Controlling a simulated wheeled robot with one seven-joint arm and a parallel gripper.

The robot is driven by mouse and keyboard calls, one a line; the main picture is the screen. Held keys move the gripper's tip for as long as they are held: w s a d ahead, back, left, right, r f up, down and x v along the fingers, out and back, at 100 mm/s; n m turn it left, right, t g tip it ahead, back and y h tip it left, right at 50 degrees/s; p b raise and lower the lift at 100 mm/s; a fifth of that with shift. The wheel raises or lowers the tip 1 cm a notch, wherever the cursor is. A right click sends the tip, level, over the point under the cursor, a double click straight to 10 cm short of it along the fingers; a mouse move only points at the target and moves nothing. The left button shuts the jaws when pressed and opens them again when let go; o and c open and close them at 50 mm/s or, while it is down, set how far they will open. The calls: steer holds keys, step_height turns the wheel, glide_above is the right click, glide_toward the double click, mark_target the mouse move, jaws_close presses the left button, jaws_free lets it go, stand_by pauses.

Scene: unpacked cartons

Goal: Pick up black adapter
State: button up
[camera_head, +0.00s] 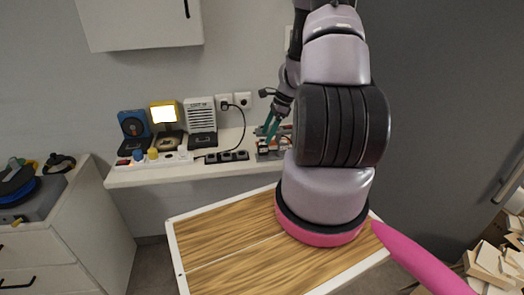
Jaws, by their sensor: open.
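My gripper (268,132), with teal fingers, points down over the right part of the white shelf (170,176). Its jaws are open. A small black block (263,150), possibly the black adapter, sits just under the fingertips on a small grey and orange item. I cannot tell whether the fingers touch it or straddle it. My arm hides the shelf to the right.
A black power strip (227,156) lies left of the gripper, its cable rising to a wall outlet (242,100). Devices, including a yellow lamp (164,113), stand further left. A wooden-topped table (222,262) is in front. Loose blocks (488,262) lie at lower right.

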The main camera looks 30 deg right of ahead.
mark_target(263, 143)
steer(key=x, duration=0.5)
steer(key=shift+f, duration=0.4)
steer(key=shift+c, duration=0.3)
jaws_close()
